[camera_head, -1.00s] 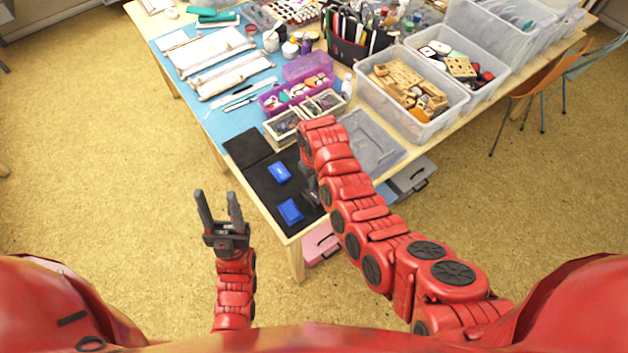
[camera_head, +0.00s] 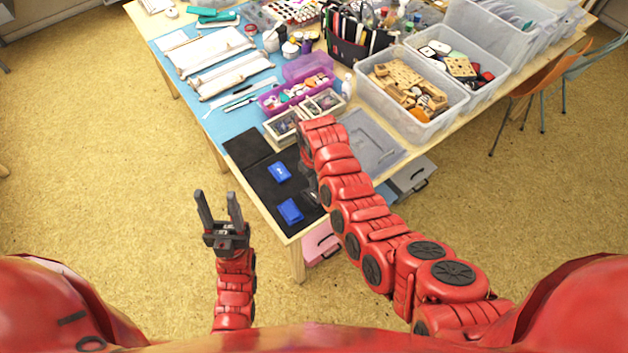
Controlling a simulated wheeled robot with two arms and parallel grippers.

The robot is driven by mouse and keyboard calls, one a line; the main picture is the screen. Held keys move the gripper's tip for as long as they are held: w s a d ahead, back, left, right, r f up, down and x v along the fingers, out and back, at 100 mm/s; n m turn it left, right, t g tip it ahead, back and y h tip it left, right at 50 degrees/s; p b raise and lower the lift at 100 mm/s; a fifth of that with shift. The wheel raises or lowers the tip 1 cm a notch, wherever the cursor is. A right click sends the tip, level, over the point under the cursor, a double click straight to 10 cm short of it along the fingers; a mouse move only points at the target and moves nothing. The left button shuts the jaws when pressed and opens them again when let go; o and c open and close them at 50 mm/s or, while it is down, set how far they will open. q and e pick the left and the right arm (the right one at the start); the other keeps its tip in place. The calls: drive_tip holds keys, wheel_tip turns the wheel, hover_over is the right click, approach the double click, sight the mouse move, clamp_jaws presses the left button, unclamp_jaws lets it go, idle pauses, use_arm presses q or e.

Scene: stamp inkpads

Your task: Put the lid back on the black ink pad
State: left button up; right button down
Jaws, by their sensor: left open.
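A blue item (camera_head: 280,172) and a second blue item (camera_head: 290,211) lie apart on a black mat (camera_head: 246,148) at the table's near corner. I cannot tell from here which is an ink pad and which a lid, and I see no clearly black pad on the dark mat. My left gripper (camera_head: 219,208) is open and empty, in front of the table's near left edge, over the floor. My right gripper (camera_head: 308,190) is at the mat's right side, mostly hidden by its own red arm. Its fingers and anything between them cannot be made out.
Small boxes (camera_head: 282,127) and a purple bin (camera_head: 297,92) stand behind the mat. A grey lid-like tray (camera_head: 372,142) lies right of my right arm. Clear bins (camera_head: 412,94) hold wooden pieces further right. The floor on the left is free.

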sight(314, 196)
drive_tip(key=shift+f, duration=0.15)
drive_tip(key=shift+f+b, duration=2.2)
drive_tip(key=shift+f, duration=0.75)
drive_tip(key=shift+r, duration=0.1)
wheel_tip(314, 196, up, 7)
drive_tip(key=p, duration=0.4)
drive_tip(key=shift+p, duration=0.4)
